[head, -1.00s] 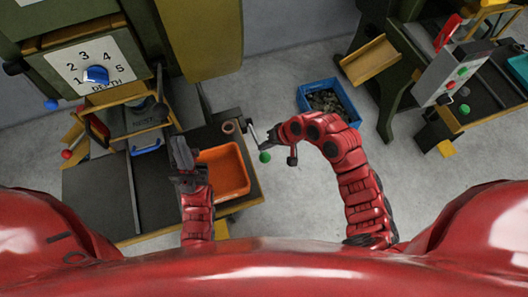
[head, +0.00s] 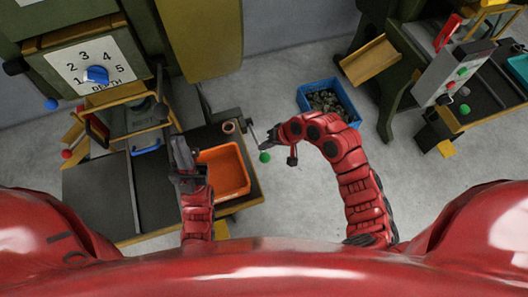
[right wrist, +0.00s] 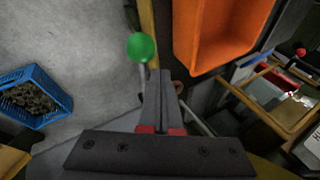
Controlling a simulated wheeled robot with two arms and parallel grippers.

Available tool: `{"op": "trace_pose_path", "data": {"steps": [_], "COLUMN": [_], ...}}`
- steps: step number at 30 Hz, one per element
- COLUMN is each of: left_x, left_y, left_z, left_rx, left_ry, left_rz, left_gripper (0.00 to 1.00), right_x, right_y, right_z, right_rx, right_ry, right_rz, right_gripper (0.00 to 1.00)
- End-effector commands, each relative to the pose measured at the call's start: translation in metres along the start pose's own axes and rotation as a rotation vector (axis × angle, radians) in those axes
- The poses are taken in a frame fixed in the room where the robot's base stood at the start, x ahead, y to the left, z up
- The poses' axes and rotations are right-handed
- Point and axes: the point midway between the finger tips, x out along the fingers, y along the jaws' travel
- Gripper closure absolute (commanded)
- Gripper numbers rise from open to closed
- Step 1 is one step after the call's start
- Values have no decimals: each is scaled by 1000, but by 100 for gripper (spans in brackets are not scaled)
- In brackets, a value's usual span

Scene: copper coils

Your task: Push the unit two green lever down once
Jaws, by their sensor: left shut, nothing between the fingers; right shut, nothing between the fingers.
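A green ball knob (head: 265,157) on a thin lever stands at the right edge of the left bench. It also shows in the right wrist view (right wrist: 141,47). My right gripper (head: 269,141) is shut and empty, just above the knob in the head view. In the right wrist view its closed fingers (right wrist: 158,78) lie beside the lever rod, slightly right of the knob; whether they touch it I cannot tell. My left gripper (head: 181,152) is shut and empty, left of the orange tray. Another green knob (head: 464,109) is on the right machine. No unit number is readable.
An orange tray (head: 246,183) sits on the left bench beside the lever. A blue crate of dark pieces (head: 303,98) stands on the floor. A machine with a blue depth dial (head: 97,75) is at the left.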

Motion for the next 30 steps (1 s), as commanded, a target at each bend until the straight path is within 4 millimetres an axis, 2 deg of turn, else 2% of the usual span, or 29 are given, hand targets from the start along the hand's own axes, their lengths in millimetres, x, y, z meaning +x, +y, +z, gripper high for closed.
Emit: {"op": "trace_pose_path", "data": {"steps": [30], "left_x": [-4], "left_y": [0], "left_z": [1], "left_rx": [0], "left_ry": [0], "left_rz": [0], "left_gripper": [100], "right_x": [8], "right_y": [6], "right_z": [6], "right_rx": [0], "right_ry": [0], "right_rz": [0], "right_gripper": [100]}}
